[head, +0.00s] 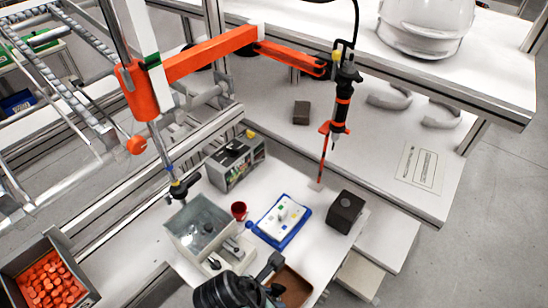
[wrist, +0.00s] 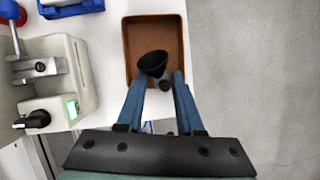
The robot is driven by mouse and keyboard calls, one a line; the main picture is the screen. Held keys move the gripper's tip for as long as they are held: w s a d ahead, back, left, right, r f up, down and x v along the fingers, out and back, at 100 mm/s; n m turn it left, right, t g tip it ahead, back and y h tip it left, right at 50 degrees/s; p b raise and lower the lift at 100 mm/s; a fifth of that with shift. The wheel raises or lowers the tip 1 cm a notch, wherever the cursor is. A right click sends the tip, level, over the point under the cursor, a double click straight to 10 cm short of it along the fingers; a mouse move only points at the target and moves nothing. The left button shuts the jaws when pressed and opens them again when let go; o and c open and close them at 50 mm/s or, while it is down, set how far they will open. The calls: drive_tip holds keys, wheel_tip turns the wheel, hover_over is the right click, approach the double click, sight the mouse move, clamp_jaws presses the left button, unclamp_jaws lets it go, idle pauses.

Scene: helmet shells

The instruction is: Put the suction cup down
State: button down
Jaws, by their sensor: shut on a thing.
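The suction cup (wrist: 154,62) is black and round with a short stem, held between the two blue fingers of my gripper (wrist: 164,80) in the wrist view. The gripper is shut on its stem, with the cup's wide end pointing away from me. The cup appears over a brown tray (wrist: 133,30), whose inside looks otherwise empty; I cannot tell how high above the floor of the tray it is. In the head view my gripper (head: 268,272) is at the bottom, beside the brown tray (head: 298,292); the cup is hard to make out there.
Left of the tray in the wrist view is a light grey machine (wrist: 60,78) with a black knob. In the head view a blue tray (head: 262,233), a red cup (head: 239,209), a dark box (head: 345,211) and a clear-lidded box (head: 198,228) stand on the white table. An orange-armed screwdriver (head: 341,110) hangs behind.

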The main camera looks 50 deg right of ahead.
drive_tip(key=shift+f, duration=2.15)
drive_tip(key=c, duration=0.5)
unclamp_jaws()
drive_tip(key=shift+f, duration=0.1)
drive_tip(key=shift+c, duration=0.2)
drive_tip(key=shift+d, duration=0.1)
drive_tip(key=v, duration=1.2)
drive_tip(key=shift+w, duration=0.1)
